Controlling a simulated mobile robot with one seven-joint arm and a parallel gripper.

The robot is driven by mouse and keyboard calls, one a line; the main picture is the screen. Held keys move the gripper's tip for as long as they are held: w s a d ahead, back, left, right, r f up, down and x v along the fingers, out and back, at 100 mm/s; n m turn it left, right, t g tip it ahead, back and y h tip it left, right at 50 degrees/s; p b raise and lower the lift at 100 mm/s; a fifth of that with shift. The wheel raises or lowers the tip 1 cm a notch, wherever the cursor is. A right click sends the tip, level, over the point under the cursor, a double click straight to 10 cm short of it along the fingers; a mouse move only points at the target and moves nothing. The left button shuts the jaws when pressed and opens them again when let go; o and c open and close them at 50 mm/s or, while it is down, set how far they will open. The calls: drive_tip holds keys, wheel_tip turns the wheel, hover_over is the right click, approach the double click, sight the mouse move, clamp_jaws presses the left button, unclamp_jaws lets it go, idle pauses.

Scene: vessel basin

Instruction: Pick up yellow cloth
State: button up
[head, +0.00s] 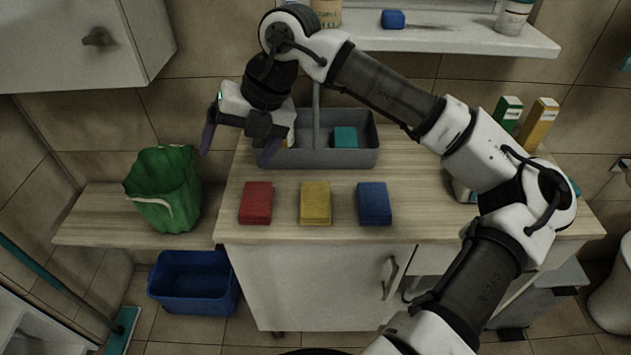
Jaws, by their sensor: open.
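A folded yellow cloth (315,203) lies flat on the wooden counter (440,225) in the head view. It sits between a red cloth (257,203) on its left and a blue cloth (374,204) on its right, with gaps between them. My gripper (236,152) is open, up and to the left of the yellow cloth, in front of the grey caddy's left part. It appears to be above the counter and touches none of the three cloths. Nothing shows between its fingers.
A grey caddy (350,158) with an upright handle holds a teal item (345,138) behind the cloths. A green bag (163,190) stands on the left ledge. A blue bin (193,283) is on the floor. A shelf (450,37) hangs above. Counter front is clear.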

drive_tip(key=w+d+f+m+h, duration=0.25)
drive_tip(key=d+h, duration=0.25)
drive_tip(key=d, duration=0.8)
drive_tip(key=p, duration=0.2)
hover_over(316, 202)
drive_tip(key=shift+m, duration=0.35)
drive_tip(key=f, duration=0.8)
drive_tip(key=shift+s+a, duration=0.1)
drive_tip(key=shift+s, duration=0.1)
drive_tip(key=shift+w+f+p, duration=0.2)
drive_tip(key=shift+f+p, duration=0.95)
drive_tip(key=shift+f, duration=1.85)
drive_tip(key=c, duration=1.1)
drive_tip(key=shift+o, duration=0.2)
drive_tip(key=shift+r, duration=0.15)
wheel_tip(316, 202, up, 20)
drive_tip(key=b, duration=0.4)
